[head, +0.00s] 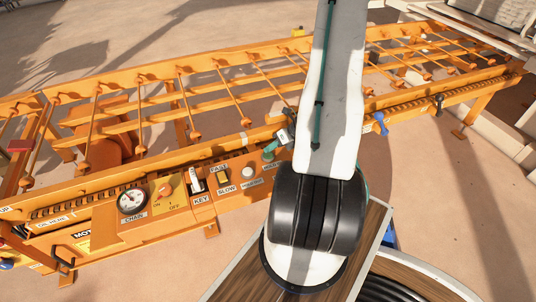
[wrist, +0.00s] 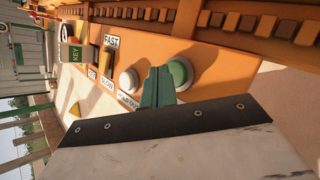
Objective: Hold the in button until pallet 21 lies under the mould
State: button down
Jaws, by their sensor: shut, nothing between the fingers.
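A white round button (wrist: 129,80) and a green round button (wrist: 178,75) sit side by side on the orange panel. The white button (head: 247,172) also shows in the head view. I make out no pallet number and no mould.
The panel also carries a dial marked CHAIN (head: 132,200), an ON/OFF knob (head: 165,190), a key switch (head: 196,182) and a FAST/SLOW switch (head: 221,176). An orange roller conveyor (head: 230,95) runs behind it. Blue handle (head: 380,122) juts out at the right.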

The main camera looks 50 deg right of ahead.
aim_at(271, 154)
jog(key=shift+r, duration=2.8)
